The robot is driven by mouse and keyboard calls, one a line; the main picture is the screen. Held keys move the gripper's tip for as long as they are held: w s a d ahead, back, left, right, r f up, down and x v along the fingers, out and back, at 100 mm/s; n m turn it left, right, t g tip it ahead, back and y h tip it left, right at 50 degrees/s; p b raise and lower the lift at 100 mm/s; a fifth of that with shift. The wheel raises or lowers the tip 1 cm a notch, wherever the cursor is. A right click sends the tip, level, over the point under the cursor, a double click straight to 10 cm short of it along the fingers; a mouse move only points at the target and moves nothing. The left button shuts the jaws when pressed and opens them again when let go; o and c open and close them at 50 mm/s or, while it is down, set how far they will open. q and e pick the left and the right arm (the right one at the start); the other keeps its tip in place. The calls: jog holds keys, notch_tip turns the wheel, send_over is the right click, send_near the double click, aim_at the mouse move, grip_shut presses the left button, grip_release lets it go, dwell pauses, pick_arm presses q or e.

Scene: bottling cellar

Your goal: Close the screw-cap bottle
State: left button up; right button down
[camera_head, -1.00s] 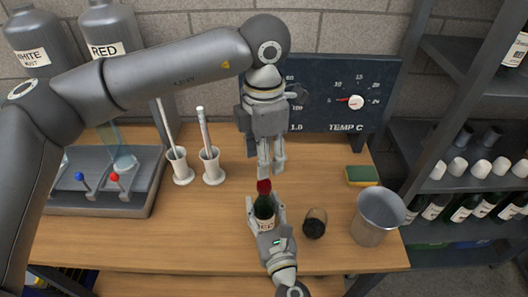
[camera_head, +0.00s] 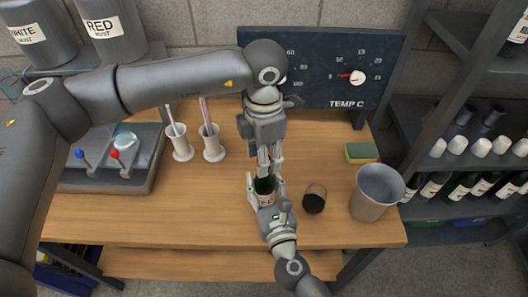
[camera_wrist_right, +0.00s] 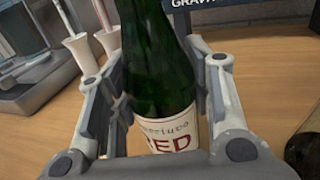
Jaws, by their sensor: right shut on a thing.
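The green bottle (camera_head: 264,186) stands upright at the front of the table, its label showing in the right wrist view (camera_wrist_right: 165,75). My right gripper (camera_head: 265,199) is shut around the bottle's lower body, with one finger on each side. My left gripper (camera_head: 270,172) points straight down over the bottle's top, its fingers on either side of the neck and cap area. The red cap is mostly hidden between these fingers. Whether they press on it cannot be seen. The bottle's top is outside the right wrist view.
Two white holders (camera_head: 181,148) with rods and a grey tray (camera_head: 110,170) are on the left. The table's front left is clear.

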pick_arm(q)
grip_shut()
pick_arm(e)
jog(key=shift+f, duration=0.1)
pick_arm(q)
jog(key=shift+o, duration=1.7)
grip_release()
notch_tip(320, 180, up, 12)
pick_arm(e)
jog(key=c, duration=0.6)
grip_release()
